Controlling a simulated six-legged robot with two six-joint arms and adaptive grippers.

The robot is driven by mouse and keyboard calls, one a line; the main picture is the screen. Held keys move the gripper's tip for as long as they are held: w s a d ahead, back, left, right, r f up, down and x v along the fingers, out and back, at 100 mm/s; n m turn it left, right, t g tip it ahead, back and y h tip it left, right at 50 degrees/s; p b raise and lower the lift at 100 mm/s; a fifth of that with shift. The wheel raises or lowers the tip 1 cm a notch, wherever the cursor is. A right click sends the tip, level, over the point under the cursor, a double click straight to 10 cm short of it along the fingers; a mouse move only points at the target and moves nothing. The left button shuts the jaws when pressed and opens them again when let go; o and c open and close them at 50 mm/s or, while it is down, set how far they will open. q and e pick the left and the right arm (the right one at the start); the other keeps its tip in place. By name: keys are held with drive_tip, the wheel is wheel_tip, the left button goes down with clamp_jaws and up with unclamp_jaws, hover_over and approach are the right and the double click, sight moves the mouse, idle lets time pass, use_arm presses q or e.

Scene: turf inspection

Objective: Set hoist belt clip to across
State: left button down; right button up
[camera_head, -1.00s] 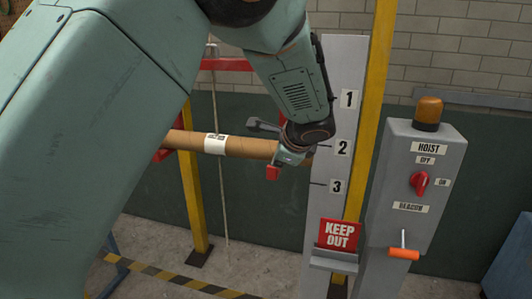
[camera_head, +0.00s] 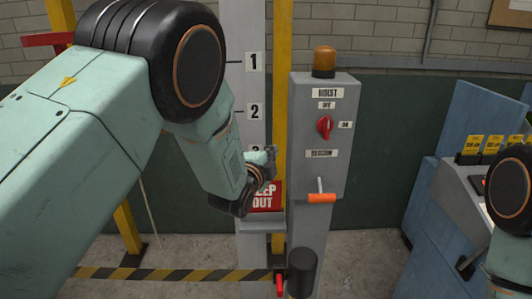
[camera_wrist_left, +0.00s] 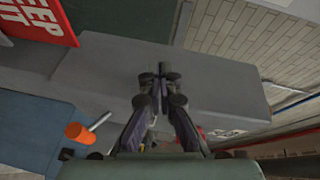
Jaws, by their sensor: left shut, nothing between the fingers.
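The yellow-and-black striped belt (camera_head: 190,275) runs across low in the head view. A small red piece (camera_head: 280,284), which may be its clip, is at its right end, close to the yellow post and a black cylinder (camera_head: 302,272). Whether it is fastened I cannot tell. My left gripper (camera_head: 266,160) is shut and empty, in front of the KEEP OUT sign, well above the belt. In the left wrist view its fingertips (camera_wrist_left: 160,76) meet before a grey surface. The belt does not show clearly there. My right gripper is not in view.
The grey hoist box (camera_head: 342,120) has a red knob (camera_head: 325,127), an amber beacon (camera_head: 324,62) and an orange handle (camera_head: 321,198) sticking out. The red KEEP OUT sign (camera_head: 264,203) is partly hidden by my gripper. Blue panels (camera_head: 465,130) and a console stand at right.

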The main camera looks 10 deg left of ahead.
use_arm(q)
drive_tip(key=s+a+f+y+b, duration=0.2)
drive_tip(key=s+f, duration=0.2)
drive_tip(key=f, duration=0.4)
drive_tip(key=s+a+f+n+y+b, duration=0.1)
drive_tip(key=s+a+f+y+b, duration=0.1)
drive_tip(key=f, duration=0.7)
drive_tip(key=s+a+f+n+t+y+b, duration=0.1)
drive_tip(key=s+f+y+b, duration=0.1)
drive_tip(key=s+f, duration=0.3)
wheel_tip(320, 180, down, 4)
drive_tip(key=shift+s+a+f+b, duration=0.15)
drive_tip(key=shift+s+a+b, duration=0.25)
drive_tip(key=shift+b, duration=0.5)
